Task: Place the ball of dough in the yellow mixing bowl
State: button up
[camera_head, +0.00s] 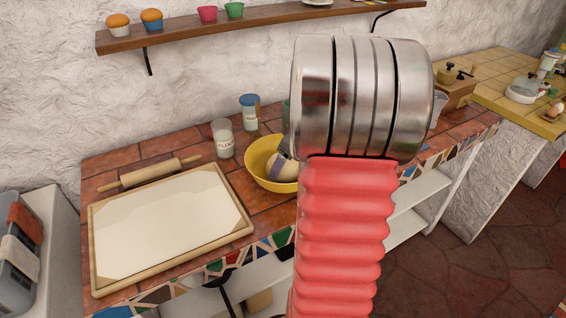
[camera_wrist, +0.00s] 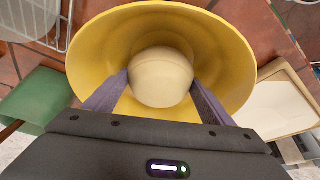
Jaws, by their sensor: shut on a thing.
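The yellow mixing bowl (camera_head: 262,181) stands on the tiled counter, right of the board, partly hidden by my arm. In the wrist view the bowl (camera_wrist: 215,50) opens around the dough. The pale ball of dough (camera_head: 283,168) is inside the bowl's rim; in the wrist view the dough (camera_wrist: 160,78) sits between my two fingers. My gripper (camera_wrist: 160,88) is shut on the dough, with a finger on each side. Whether the dough touches the bowl's bottom I cannot tell.
A pastry board (camera_head: 170,225) and a rolling pin (camera_head: 150,174) lie left of the bowl. A flour jar (camera_head: 223,138) and a blue-lidded jar (camera_head: 250,113) stand behind it. A wooden shelf (camera_head: 200,35) runs above. A green object (camera_wrist: 38,100) and a wire rack (camera_wrist: 50,20) flank the bowl in the wrist view.

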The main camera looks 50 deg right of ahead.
jog(key=shift+f, duration=0.15)
jog(key=o, duration=1.3)
jog(key=shift+o, duration=0.2)
jog(key=shift+r, duration=0.25)
jog(key=v, duration=1.2)
jog(key=shift+r, duration=0.35)
jog(key=shift+a, duration=0.1)
